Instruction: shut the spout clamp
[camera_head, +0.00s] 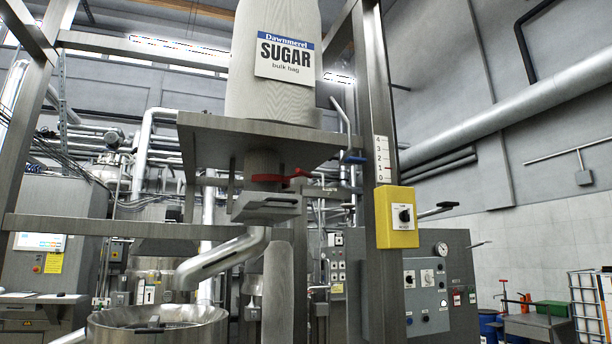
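The red spout clamp (284,178) sits across the pale fabric spout (262,163) of the sugar bulk bag (274,60). Its red lever points to the right, roughly level. The spout comes down below the bag's platform (215,133). A grey block-shaped inlet (265,208) is just below the clamp, above a metal chute (220,259) that slopes down to the left. I cannot tell whether sugar is passing through the spout. Neither of my grippers is in view.
A round steel vessel (160,325) stands below the chute's end. A frame post (378,270) carries a yellow switch box (397,216) and a numbered scale (382,158). A blue handle (353,158) is right of the clamp. A grey control cabinet (440,280) stands at the right.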

